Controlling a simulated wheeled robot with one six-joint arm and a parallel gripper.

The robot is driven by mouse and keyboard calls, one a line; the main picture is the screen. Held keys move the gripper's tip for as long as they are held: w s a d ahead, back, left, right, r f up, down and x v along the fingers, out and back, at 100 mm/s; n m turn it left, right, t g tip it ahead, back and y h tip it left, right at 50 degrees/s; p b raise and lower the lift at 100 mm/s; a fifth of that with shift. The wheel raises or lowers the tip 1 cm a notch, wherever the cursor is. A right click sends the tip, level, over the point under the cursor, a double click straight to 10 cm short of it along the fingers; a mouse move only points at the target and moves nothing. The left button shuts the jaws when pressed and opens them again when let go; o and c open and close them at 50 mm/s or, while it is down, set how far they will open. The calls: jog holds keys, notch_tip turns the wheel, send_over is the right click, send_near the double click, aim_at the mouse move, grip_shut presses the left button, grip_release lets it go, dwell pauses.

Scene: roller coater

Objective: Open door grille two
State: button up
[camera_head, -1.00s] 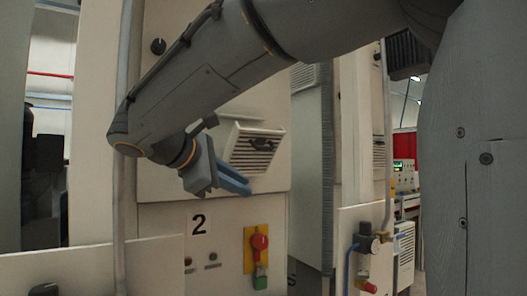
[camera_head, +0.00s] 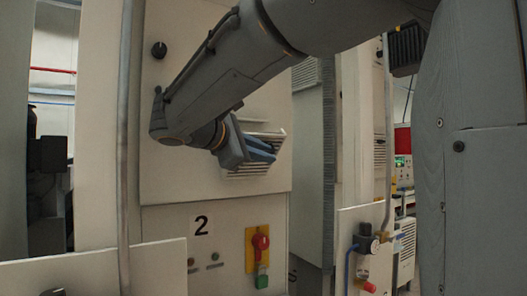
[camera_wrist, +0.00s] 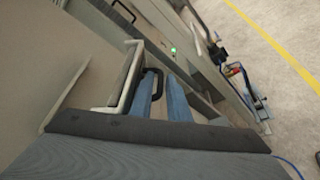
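In the wrist view, the pale edge of the grille (camera_wrist: 128,78) stands out from the panel at the left of my fingers. The black handle (camera_wrist: 159,82) shows at the gap between the two blue fingers of my gripper (camera_wrist: 162,92). The fingers are apart; I see no clear grip on the handle.
A vertical grey pipe (camera_head: 124,130) runs left of my forearm. A low cream panel (camera_head: 110,272) stands in front at lower left.

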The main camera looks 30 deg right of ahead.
grip_shut()
dwell(1.4)
